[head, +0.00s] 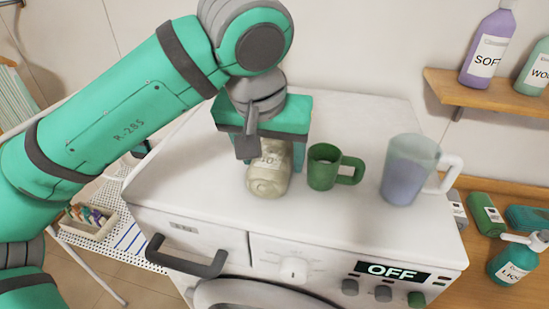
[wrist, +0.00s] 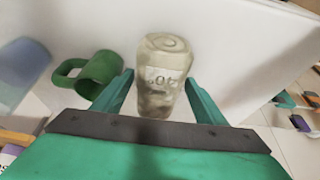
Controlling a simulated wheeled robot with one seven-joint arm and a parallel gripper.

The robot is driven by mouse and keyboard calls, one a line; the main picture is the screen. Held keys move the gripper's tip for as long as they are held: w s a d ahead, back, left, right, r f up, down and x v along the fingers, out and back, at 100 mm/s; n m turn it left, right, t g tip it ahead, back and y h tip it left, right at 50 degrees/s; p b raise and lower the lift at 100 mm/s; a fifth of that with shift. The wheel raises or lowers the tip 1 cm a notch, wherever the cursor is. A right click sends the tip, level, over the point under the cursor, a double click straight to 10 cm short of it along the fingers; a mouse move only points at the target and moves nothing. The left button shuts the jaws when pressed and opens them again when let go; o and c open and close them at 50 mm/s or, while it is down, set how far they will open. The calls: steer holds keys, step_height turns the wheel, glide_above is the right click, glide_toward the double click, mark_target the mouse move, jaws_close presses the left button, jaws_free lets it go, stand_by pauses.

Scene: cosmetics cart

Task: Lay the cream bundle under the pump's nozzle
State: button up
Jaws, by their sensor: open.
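A cream-coloured, bottle-shaped thing (head: 267,176) with a printed label stands on the white machine top, near its front edge; it also shows in the wrist view (wrist: 160,60). I cannot tell whether it is the cream bundle; nothing else in view looks like one. My gripper (head: 270,155) is open, its fingers on either side of this thing. In the wrist view the fingers (wrist: 163,88) stand apart with it between them; contact is unclear. A teal bottle with a white pump head (head: 513,262) stands at the lower right, on a wooden surface. The space under its nozzle is partly cut off.
A green mug (head: 322,166) stands close to the right of my gripper. A translucent pitcher (head: 409,171) stands further right. Green packages (head: 486,214) lie on the wooden surface. A wooden shelf (head: 485,92) holds bottles at upper right. The machine's back left top is clear.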

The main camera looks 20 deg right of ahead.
steer(key=c, duration=1)
steer(key=shift+r, duration=0.1)
steer(key=shift+c, duration=0.2)
